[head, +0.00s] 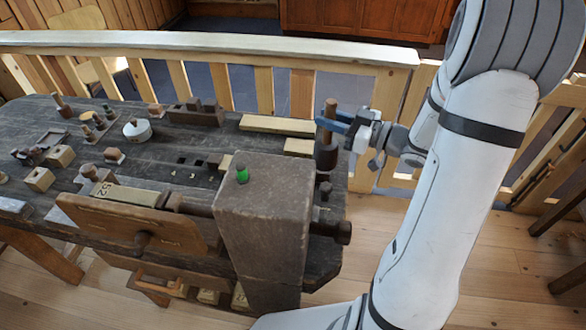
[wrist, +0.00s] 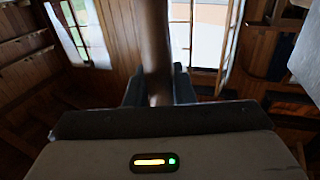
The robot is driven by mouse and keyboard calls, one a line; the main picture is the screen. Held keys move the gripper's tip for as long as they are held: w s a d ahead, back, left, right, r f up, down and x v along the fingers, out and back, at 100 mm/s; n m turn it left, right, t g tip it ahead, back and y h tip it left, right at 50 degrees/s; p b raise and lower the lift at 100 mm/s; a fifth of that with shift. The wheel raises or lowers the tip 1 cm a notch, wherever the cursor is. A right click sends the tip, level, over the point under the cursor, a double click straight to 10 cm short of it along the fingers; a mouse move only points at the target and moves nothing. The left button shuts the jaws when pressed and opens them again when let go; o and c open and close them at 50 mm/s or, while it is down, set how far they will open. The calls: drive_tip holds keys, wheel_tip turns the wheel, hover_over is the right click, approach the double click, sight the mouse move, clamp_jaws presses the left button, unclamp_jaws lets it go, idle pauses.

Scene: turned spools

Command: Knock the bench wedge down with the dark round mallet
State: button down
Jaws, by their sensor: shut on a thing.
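The dark round mallet (head: 326,157) is upright, its dark head down and its lighter wooden handle up, at the right end of the bench. My gripper (head: 335,123) is shut on the handle from the right. In the wrist view the brown handle (wrist: 154,45) rises between my gripper's fingers (wrist: 158,90); the head is hidden there. I cannot tell whether the head touches the bench. A small green-topped piece (head: 242,174), apparently the bench wedge, stands up from the big grey-brown block (head: 264,197), to the left of and nearer than the mallet.
The dark workbench (head: 185,148) holds several small wooden pieces, a round white-topped box (head: 137,131) and pale boards (head: 278,125). A wooden vise jaw (head: 135,225) is at the front. A wooden railing (head: 210,45) runs behind. Small dark knobs (head: 325,190) lie close below the mallet.

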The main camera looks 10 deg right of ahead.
idle(0.4)
wheel_tip(320, 180, down, 4)
drive_tip(key=b, duration=0.3)
drive_tip(key=shift+r, duration=0.2)
drive_tip(key=shift+r+p, duration=1.5)
drive_tip(key=shift+r, duration=0.35)
drive_tip(key=shift+r+p, duration=0.1)
drive_tip(key=shift+p, duration=0.25)
idle(1.1)
